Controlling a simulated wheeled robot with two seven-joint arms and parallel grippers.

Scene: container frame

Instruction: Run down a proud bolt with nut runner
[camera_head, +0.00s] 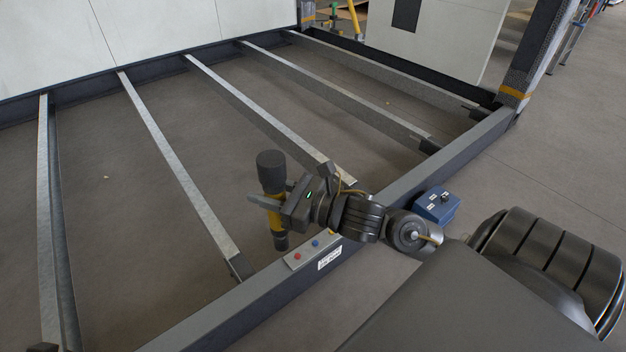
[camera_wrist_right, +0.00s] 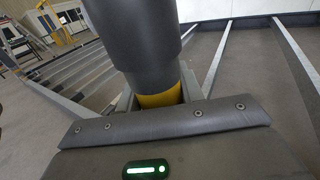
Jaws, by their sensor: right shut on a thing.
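My right gripper (camera_head: 272,203) is shut around the yellow middle of the nut runner (camera_head: 271,163), which has a thick black top and a dark lower end. The nut runner is nearly upright, its lower end just left of a plate (camera_head: 311,250) on the near frame beam. In the right wrist view the nut runner's dark body (camera_wrist_right: 135,40) and yellow band fill the middle. My left gripper is not in view.
The near dark beam (camera_head: 390,185) runs diagonally across the frame, with metal crossbars (camera_head: 180,160) reaching back to white wall panels. A white label is on the beam's side below the plate. Open floor shows between the crossbars.

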